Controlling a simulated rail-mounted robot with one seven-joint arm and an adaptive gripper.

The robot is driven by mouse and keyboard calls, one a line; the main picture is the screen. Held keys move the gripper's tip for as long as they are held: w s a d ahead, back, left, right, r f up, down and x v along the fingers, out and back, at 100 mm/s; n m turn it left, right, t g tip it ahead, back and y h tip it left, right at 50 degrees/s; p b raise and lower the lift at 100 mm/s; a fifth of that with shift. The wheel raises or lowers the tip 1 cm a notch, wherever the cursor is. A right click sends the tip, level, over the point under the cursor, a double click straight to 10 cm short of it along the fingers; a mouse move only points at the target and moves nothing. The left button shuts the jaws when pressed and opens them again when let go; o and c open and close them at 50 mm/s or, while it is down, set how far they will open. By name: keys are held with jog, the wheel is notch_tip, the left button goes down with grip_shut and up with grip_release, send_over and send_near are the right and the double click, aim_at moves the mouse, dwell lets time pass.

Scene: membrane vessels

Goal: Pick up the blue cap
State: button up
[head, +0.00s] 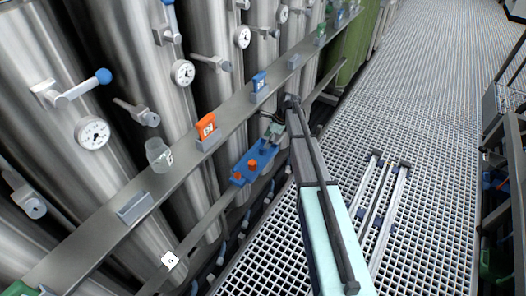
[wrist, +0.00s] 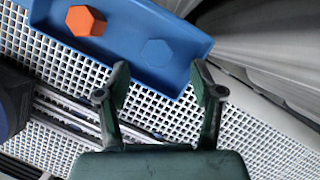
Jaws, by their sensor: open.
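The blue cap (wrist: 157,52) is a hexagon lying in a blue tray (wrist: 188,68), close in colour to the tray floor. An orange hexagonal cap (wrist: 86,20) lies to its left in the wrist view. My gripper (wrist: 159,80) is open and empty, with its two green fingers either side of the blue cap's line in the picture; the cap appears just beyond the fingertips, not between them. The blue cap is hard to make out there.
A metal rail (head: 178,148) runs along steel vessels with gauges and blue-handled valves. It carries an orange holder (head: 207,127), a clear cup (head: 158,155) and a blue holder (head: 259,82). Grating floor (head: 425,80) lies open to the right.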

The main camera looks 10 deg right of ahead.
aim_at(263, 148)
jog(key=shift+s+b+x, duration=0.15)
jog(key=shift+b+x, duration=0.05)
jog(key=shift+x, duration=1.3)
jog(key=shift+s+b+x, duration=0.1)
jog(key=shift+b+x, duration=0.1)
jog(key=shift+x, duration=1.25)
jog(key=c, duration=1.1)
